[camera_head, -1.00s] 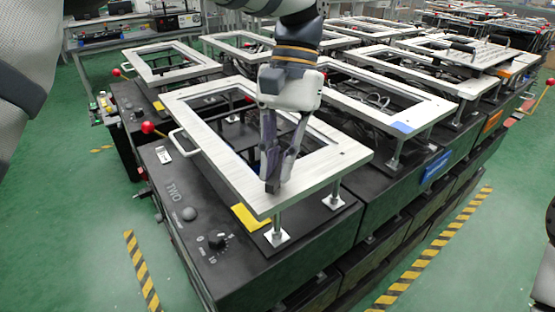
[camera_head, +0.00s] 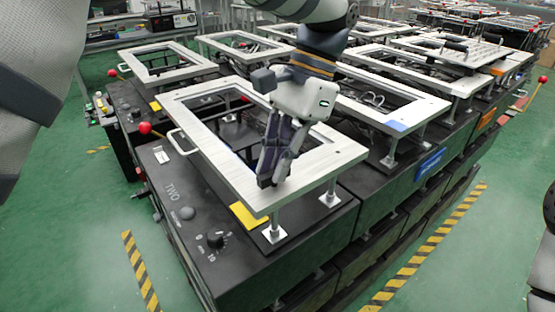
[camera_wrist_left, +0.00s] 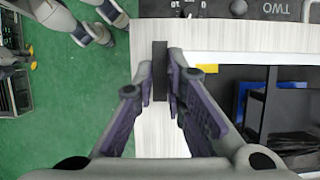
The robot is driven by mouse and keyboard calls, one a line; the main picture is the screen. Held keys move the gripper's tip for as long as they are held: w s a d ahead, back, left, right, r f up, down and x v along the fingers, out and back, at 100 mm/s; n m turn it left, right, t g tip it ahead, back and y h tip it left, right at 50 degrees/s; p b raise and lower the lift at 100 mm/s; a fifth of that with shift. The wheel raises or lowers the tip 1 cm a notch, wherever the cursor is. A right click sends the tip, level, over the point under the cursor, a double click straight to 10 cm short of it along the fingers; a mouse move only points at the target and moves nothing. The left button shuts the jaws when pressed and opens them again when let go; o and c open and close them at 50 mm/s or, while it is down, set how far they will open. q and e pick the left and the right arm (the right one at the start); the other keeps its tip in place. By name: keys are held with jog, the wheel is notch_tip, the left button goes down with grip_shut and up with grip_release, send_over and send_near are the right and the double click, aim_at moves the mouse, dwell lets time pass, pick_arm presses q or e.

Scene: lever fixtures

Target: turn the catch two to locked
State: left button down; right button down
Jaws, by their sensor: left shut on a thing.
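My left gripper (camera_head: 270,180) points down at the near corner of the white frame (camera_head: 215,168) on the black unit marked TWO (camera_head: 172,190). In the left wrist view my left gripper (camera_wrist_left: 167,85) is shut on a narrow black bar (camera_wrist_left: 160,62), seemingly the catch handle, over the pale frame surface. In the head view the fingers mostly hide the bar. I cannot read its locked or unlocked position. My right gripper is not in view.
A black knob (camera_head: 215,241), a grey dome button (camera_head: 187,213) and a yellow label (camera_head: 246,216) are near the gripper. A red ball-ended lever (camera_head: 145,128) stands at the unit's left. Similar framed units stand behind. Green floor lies open at the left.

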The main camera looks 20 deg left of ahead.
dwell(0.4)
pick_arm(q)
jog(key=c, duration=1.6)
grip_release()
jog(key=shift+c, duration=0.2)
jog(key=v, duration=0.7)
jog(key=shift+r, duration=0.2)
jog(key=shift+w, duration=0.1)
